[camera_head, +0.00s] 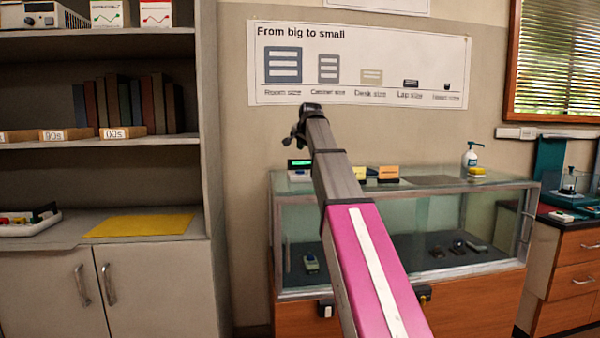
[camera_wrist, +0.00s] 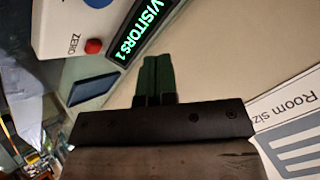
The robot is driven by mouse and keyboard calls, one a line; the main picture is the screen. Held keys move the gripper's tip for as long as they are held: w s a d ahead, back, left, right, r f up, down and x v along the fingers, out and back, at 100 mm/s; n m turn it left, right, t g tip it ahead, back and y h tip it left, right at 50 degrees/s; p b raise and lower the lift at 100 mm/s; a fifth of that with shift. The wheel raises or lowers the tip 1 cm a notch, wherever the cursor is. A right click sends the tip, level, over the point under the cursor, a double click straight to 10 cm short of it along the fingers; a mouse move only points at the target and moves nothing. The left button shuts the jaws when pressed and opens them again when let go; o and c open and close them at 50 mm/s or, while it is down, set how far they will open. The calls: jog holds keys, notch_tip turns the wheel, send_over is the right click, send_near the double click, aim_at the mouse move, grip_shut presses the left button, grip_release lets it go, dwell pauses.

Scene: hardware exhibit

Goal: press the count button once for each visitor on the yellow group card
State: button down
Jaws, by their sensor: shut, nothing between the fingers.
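The visitor counter (camera_head: 300,164) stands on top of the glass case at its left end, partly hidden by my arm, its display lit green. In the wrist view the white counter (camera_wrist: 62,28) shows at the top left. Its display (camera_wrist: 135,25) reads "VISITORS 1". A blue round button (camera_wrist: 98,3) is cut by the top edge, and a red button (camera_wrist: 93,46) is marked ZERO. My gripper (camera_wrist: 159,57) is shut and empty, apart from both buttons in the picture. The yellow card (camera_head: 359,173) stands right of my arm; its marks are too small to read.
An orange card (camera_head: 388,173) stands beside the yellow one. A pump bottle (camera_head: 470,157) and a yellow sponge-like block (camera_head: 477,171) are at the right of the glass case (camera_head: 450,185). A shelf unit (camera_head: 209,130) stands at left. A size poster (camera_head: 400,50) hangs behind.

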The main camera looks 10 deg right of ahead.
jog(key=shift+f, duration=3.3)
jog(key=shift+f, duration=0.1)
jog(key=shift+f, duration=0.3)
jog(key=shift+f, duration=0.45)
jog(key=shift+r, duration=0.9)
jog(key=shift+r, duration=2.5)
dwell(0.5)
